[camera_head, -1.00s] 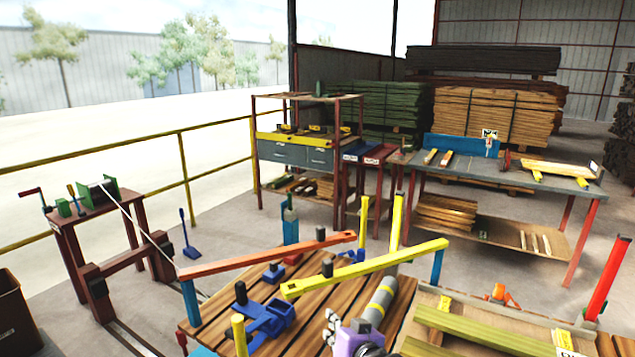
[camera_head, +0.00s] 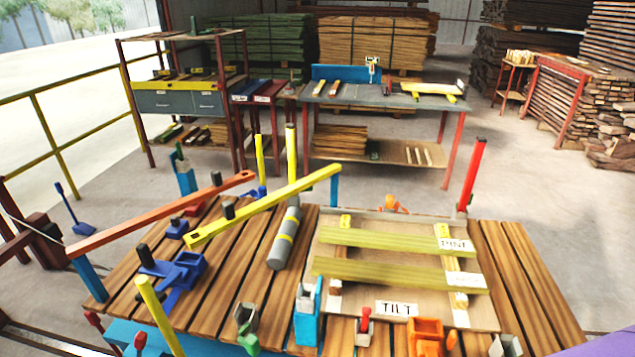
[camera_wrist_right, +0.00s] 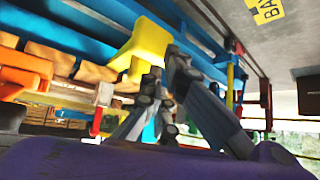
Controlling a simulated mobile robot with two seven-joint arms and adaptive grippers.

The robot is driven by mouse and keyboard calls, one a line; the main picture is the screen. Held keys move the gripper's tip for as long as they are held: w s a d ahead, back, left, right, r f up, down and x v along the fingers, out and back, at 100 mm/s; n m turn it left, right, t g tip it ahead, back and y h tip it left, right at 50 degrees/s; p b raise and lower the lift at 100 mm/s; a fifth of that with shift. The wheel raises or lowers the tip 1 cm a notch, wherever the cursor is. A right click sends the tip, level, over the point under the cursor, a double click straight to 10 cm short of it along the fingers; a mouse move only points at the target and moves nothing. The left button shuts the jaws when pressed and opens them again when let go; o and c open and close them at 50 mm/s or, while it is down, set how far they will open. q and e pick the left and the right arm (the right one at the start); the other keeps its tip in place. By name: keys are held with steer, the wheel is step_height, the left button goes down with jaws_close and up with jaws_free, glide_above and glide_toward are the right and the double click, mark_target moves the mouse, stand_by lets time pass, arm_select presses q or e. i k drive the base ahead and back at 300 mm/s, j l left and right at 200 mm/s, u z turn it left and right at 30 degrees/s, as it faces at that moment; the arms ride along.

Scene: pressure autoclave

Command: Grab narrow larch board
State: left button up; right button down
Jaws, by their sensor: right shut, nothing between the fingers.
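Two long yellow-green boards lie nearly parallel on a pale tray marked TILT (camera_head: 385,285) on the slatted bench. The rear board (camera_head: 385,240) bears a PINE label; the front board (camera_head: 390,273) has a label too small to read. Which board is narrower or larch, I cannot tell. My right gripper (camera_wrist_right: 164,75) shows in the right wrist view, shut with nothing held, near a yellow block-like piece (camera_wrist_right: 146,43). My left gripper is not in view.
A yellow bar (camera_head: 265,207) and an orange bar (camera_head: 160,215) stand raised over the bench's left side. A red post (camera_head: 472,175) rises behind the tray's right corner. A grey cylinder (camera_head: 284,238) lies left of the tray. Bare slats (camera_head: 515,270) are clear at right.

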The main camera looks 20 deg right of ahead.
mark_target(391, 275)
steer(key=z, duration=1.3)
steer(key=i+l+z, duration=0.15)
steer(key=z, duration=0.2)
steer(key=i+l+z, duration=0.1)
steer(key=z, duration=0.2)
steer(key=i+l+u, duration=0.2)
steer(key=u, duration=0.25)
steer(key=i, duration=0.05)
